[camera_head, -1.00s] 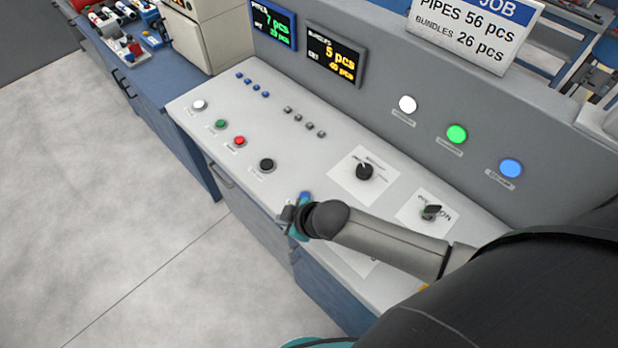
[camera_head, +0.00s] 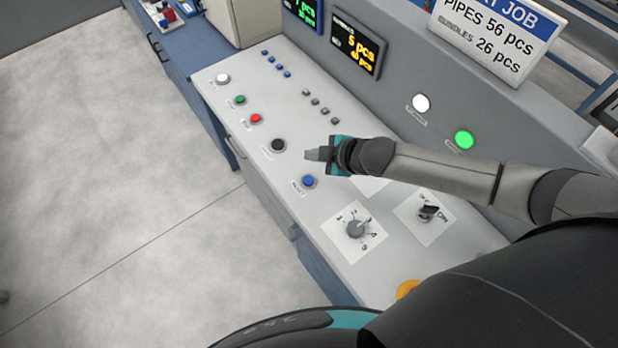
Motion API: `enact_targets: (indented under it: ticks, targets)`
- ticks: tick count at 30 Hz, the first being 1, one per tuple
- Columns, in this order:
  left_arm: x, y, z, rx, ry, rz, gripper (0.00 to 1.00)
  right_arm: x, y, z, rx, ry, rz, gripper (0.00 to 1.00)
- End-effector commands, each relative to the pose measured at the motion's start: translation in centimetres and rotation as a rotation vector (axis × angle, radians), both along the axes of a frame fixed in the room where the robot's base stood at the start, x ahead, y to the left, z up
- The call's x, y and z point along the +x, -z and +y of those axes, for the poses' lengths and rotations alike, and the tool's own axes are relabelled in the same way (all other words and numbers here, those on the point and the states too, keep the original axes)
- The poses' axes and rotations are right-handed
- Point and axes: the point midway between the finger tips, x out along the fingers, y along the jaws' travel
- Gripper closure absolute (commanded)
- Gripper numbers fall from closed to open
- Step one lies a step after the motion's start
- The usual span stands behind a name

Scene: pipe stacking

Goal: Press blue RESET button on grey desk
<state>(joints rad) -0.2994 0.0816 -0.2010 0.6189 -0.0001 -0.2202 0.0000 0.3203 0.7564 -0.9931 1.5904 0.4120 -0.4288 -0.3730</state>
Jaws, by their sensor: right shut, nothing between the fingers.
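The blue button (camera_head: 308,181) sits on the light grey desk top (camera_head: 320,262), in the row nearest the desk's front edge, below the black button. Its label is too small to read. My right gripper (camera_head: 312,155) is shut and empty. In the picture its fingertips lie just above the blue button and apart from it, and the button is fully in sight. The exact height of the fingertips above the desk is hard to tell. My right arm comes in from the right across the desk. My left gripper is out of view.
Black (camera_head: 278,145), red (camera_head: 255,118), green (camera_head: 239,100) and white (camera_head: 222,79) buttons line the desk's front. Two rotary selectors (camera_head: 357,228) (camera_head: 430,211) and an orange-yellow part (camera_head: 408,289) are nearby. White (camera_head: 421,103) and green (camera_head: 464,140) lamps are on the back panel.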

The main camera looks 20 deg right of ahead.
Motion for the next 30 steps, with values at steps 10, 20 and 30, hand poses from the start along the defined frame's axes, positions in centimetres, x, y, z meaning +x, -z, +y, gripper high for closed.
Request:
enact_targets:
  ticks: [10,20,30]
  targets:
    - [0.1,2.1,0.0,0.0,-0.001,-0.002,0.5,0.0,2.2,0.0,0.001,0.001,0.0,1.0]
    - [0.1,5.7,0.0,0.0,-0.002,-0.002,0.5,0.0,5.8,0.0,0.001,0.001,0.0,1.0]
    - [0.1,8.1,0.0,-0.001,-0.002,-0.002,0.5,0.0,8.8,0.1,0.001,0.0,0.001,1.0]
